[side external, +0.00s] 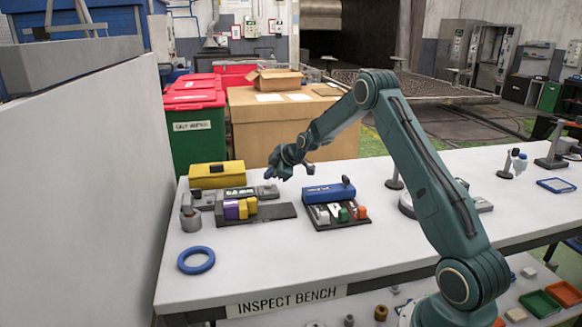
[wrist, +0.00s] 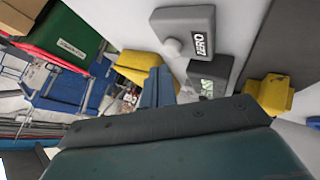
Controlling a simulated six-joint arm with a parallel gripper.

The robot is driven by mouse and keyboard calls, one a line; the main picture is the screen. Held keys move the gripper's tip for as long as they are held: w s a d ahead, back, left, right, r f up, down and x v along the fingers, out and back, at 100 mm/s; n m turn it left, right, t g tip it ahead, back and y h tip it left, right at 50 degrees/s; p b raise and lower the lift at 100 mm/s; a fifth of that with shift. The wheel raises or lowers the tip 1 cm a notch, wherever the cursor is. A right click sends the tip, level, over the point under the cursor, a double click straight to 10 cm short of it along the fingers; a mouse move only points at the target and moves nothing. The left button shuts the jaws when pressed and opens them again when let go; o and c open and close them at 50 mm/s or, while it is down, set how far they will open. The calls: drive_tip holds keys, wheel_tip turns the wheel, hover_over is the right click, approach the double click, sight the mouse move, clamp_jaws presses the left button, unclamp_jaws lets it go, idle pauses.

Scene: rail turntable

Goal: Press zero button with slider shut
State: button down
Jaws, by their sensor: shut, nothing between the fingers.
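In the wrist view, a grey box labelled ZERO (wrist: 187,22) has a round pale grey button (wrist: 172,46) on its side. In the side view, a small grey box (side external: 267,191) sits at the right end of a grey unit with green displays (side external: 238,193). My gripper (side external: 279,172) hangs above the bench, just over that small box, apart from it. In the wrist view, its blue fingers (wrist: 158,86) are together and empty, with the ZERO box beyond them. I cannot tell which part is the slider or how it stands.
A dark tray (side external: 276,212) holds purple (side external: 231,210) and yellow (side external: 249,206) blocks. A blue-lidded case (side external: 329,193) with coloured pieces stands to its right. A yellow box (side external: 219,175) lies behind, and a blue ring (side external: 196,260) lies on clear bench (side external: 260,260) at the front.

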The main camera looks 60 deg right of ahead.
sight(270, 185)
drive_tip(key=shift+r, duration=2.5)
drive_tip(key=s+a+r+m+g, duration=0.1)
drive_tip(key=s+a+r+m, duration=0.1)
drive_tip(key=s+a+r, duration=0.7)
drive_tip(key=s+a+r+m+g, duration=0.1)
drive_tip(key=s+a+r+m, duration=0.1)
drive_tip(key=s+a+r, duration=0.7)
drive_tip(key=s+a+f+m, duration=0.1)
drive_tip(key=s+a, duration=0.2)
drive_tip(key=s, duration=0.5)
drive_tip(key=s+a+f+m+g, duration=0.1)
drive_tip(key=s+a, duration=0.3)
drive_tip(key=s, duration=0.4)
drive_tip(key=s+a+f+m, duration=0.2)
drive_tip(key=s+a, duration=0.2)
drive_tip(key=s, duration=0.3)
drive_tip(key=shift+s+f+g, duration=0.3)
drive_tip(key=shift+s+f, duration=0.05)
drive_tip(key=shift+s, duration=0.05)
